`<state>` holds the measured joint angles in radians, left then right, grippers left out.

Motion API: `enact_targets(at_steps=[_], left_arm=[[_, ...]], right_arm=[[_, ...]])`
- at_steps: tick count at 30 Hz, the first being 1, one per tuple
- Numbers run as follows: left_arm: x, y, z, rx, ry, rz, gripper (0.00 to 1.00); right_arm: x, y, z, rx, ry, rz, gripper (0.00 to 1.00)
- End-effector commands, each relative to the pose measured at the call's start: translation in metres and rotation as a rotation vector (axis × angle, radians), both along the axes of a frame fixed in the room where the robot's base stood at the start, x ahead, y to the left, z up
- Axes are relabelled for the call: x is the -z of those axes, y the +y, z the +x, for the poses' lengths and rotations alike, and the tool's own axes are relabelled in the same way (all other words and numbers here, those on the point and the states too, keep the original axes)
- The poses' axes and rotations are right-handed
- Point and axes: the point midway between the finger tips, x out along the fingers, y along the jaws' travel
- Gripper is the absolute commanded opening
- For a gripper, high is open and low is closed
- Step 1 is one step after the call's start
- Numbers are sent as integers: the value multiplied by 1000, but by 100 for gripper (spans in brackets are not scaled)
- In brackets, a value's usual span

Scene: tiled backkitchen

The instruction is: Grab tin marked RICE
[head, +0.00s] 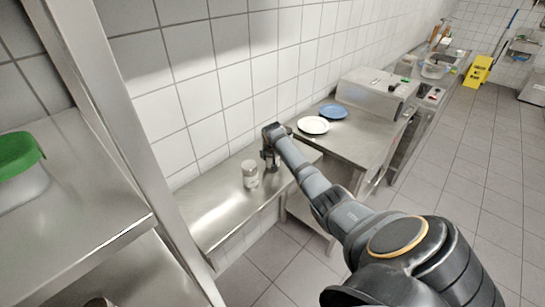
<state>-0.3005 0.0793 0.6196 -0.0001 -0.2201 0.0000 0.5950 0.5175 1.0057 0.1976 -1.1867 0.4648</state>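A pale, light-grey tin (250,175) stands upright on a low steel counter (213,217). Any marking on it is too small to read, so I cannot tell whether it says RICE. My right arm reaches in from the lower right, and its gripper (270,162) points down just to the right of the tin, apart from it in the picture. The fingers are small and dark, and I cannot tell whether they are open or shut or hold anything. My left gripper is not in view.
A steel shelf unit (92,215) with a green-lidded container (18,165) stands at the left. Right of the counter, a higher steel table holds a white plate (313,125), a blue plate (333,111) and a steel appliance (374,93). A tiled wall runs behind.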

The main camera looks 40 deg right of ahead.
Motion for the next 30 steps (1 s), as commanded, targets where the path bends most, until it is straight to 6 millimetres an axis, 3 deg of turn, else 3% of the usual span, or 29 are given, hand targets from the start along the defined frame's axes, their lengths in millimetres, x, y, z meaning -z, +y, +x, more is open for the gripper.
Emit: enact_targets(at_steps=[11, 17, 25, 30], left_arm=[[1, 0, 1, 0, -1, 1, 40], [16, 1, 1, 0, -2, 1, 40], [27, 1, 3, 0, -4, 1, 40], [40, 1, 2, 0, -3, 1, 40]], right_arm=[[-2, 0, 0, 0, 0, 0, 7], [-24, -1, 2, 0, -7, -4, 7], [-88, 22, -44, -2, -2, -10, 7], [-106, 43, -84, -3, 3, -11, 7]])
